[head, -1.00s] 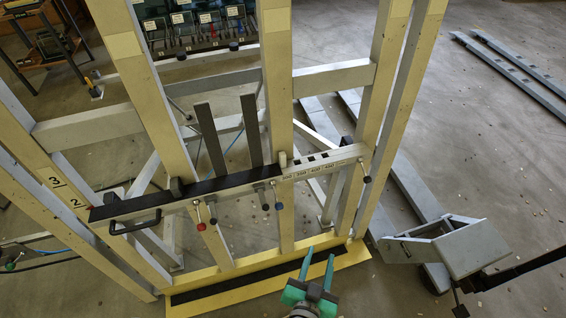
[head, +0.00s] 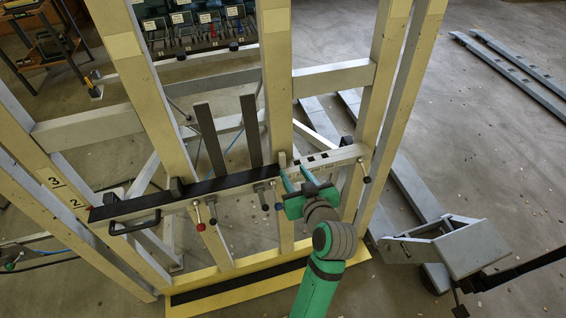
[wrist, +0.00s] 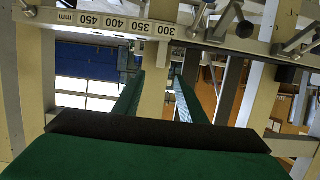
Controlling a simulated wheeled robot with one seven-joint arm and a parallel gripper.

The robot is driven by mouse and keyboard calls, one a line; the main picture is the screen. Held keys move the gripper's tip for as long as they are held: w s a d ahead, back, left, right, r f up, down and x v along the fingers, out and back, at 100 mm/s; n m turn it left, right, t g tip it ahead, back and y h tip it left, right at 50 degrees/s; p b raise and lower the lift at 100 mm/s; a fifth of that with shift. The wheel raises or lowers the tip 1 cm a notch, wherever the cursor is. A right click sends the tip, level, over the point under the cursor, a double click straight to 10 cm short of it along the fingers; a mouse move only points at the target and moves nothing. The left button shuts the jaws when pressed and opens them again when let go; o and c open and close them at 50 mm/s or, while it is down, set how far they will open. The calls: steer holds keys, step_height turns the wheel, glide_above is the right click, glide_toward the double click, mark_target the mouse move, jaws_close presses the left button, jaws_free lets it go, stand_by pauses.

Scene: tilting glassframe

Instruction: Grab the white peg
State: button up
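A small pale, whitish peg (head: 282,159) stands up at the rail of the wooden frame, beside the central post, in the head view. I cannot pick it out clearly in the wrist view. My gripper (head: 296,175) is just in front of the rail, a little right of and below that peg, fingers pointing at the rail. Its green fingers also show in the wrist view (wrist: 158,76), spread apart with nothing between them. The rail (head: 335,157) carries a measuring scale, whose numbers show upside down in the wrist view (wrist: 110,23).
Tall posts (head: 382,85) flank the arm.

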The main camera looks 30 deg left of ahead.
mark_target(284, 158)
steer(key=x, duration=0.5)
steer(key=shift+w+a+f, duration=0.15)
steer(key=shift+a, duration=0.05)
steer(key=x, duration=0.4)
steer(key=shift+a, duration=0.35)
steer(key=shift+d, duration=0.1)
steer(key=shift+c, duration=0.7)
steer(key=shift+w+f, duration=0.1)
jaws_close()
